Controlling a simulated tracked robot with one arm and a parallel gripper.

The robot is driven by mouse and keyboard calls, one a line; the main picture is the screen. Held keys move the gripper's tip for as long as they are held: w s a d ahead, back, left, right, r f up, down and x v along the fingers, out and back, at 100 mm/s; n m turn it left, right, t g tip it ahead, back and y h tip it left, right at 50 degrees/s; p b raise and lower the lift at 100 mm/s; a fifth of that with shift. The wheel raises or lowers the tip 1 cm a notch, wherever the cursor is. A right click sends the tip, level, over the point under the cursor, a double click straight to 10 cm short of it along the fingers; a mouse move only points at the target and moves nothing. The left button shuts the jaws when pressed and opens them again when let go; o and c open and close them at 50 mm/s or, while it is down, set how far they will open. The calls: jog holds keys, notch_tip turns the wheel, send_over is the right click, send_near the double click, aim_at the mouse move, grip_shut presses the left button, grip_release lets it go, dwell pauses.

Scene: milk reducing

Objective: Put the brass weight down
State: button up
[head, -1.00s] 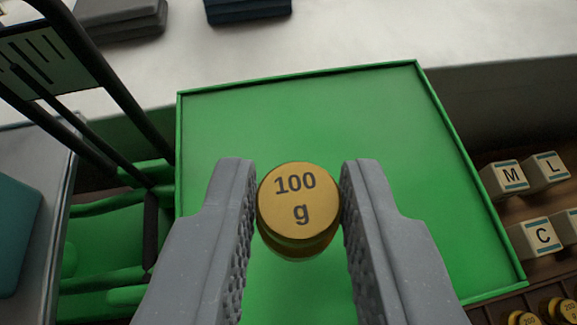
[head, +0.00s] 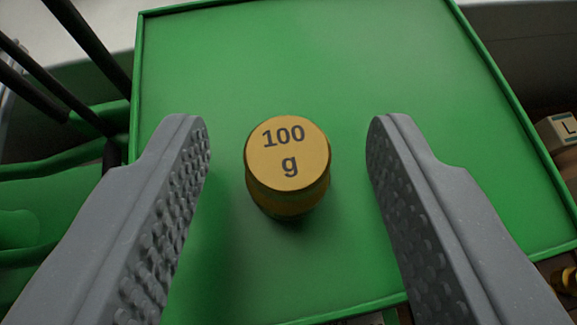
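The brass weight (head: 288,158) is a short gold cylinder marked "100 g" on top. It stands upright on the green tray (head: 330,50), with a soft shadow at its base. My gripper (head: 289,135) is open around it, one grey textured finger on each side. A clear gap shows between each finger and the weight. The weight hides the patch of tray beneath it.
The tray has a low raised rim, and its surface around the weight is bare. Dark rods (head: 75,75) and green bars (head: 60,165) stand at the left. At the right are a block marked "L" (head: 562,130) and part of another brass piece (head: 566,279).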

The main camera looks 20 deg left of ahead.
jog(key=shift+s+r, duration=0.1)
jog(key=shift+r, duration=0.05)
jog(key=b+v, duration=0.1)
jog(key=v, duration=1.1)
jog(key=d+r+m+t+h, duration=0.2)
jog(key=d+r, duration=0.7)
jog(key=r, duration=0.5)
jog(key=s+d+r+m+t+h, duration=0.1)
jog(key=s+d+r, duration=0.2)
jog(key=s+r, duration=0.2)
jog(key=s+d+r+m+t+h, duration=0.1)
jog(key=s+d+r, duration=0.2)
jog(key=r, duration=0.9)
jog(key=s, duration=0.3)
jog(key=shift+d+r+m+h, duration=0.3)
jog(key=shift+d+h, duration=0.1)
